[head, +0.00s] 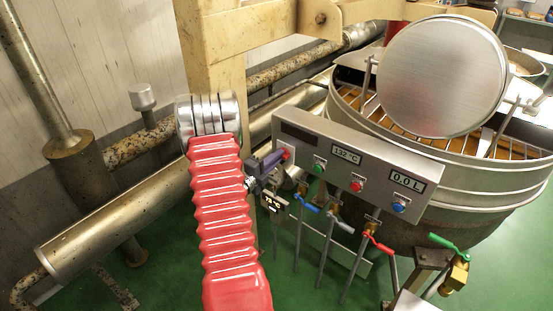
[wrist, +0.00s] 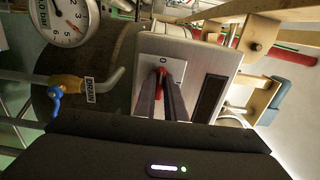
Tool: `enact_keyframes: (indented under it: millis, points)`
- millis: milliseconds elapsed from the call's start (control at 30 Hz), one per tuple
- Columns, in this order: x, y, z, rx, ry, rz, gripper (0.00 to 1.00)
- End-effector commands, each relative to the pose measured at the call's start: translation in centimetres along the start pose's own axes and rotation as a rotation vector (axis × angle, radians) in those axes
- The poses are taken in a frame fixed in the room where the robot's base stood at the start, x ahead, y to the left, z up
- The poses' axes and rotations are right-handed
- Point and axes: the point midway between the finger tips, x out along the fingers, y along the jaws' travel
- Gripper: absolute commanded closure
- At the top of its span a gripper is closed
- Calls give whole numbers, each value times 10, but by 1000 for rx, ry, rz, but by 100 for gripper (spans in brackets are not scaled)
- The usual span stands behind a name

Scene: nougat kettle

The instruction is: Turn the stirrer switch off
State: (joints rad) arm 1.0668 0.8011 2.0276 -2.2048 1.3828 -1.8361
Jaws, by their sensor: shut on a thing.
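The stirrer switch appears to be the red-handled one (wrist: 162,74) on a light plate marked "0" in the wrist view. My gripper (wrist: 161,84) reaches up to it, with its two dark fingers closed on the red handle, one on each side. In the head view, my gripper (head: 279,158) is at the left end of the grey control panel (head: 330,150), touching the red switch (head: 287,153). The fingers partly hide the handle, so its exact angle is hard to tell.
A green button (head: 319,168), a red button (head: 357,186) and a blue button (head: 399,206) sit along the panel. Valves with blue (head: 306,204) and red (head: 378,243) handles hang below. The large kettle (head: 460,170) stands behind. A pressure gauge (wrist: 65,20) is close by in the wrist view.

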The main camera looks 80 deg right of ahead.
Motion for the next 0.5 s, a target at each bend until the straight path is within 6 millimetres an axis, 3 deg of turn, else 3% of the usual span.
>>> enact_keyframes:
  millis: [300,500]
  points:
    - [-1,1,2,-2,-6,3,71]
    - [-1,1,1,-1,-3,2,71]
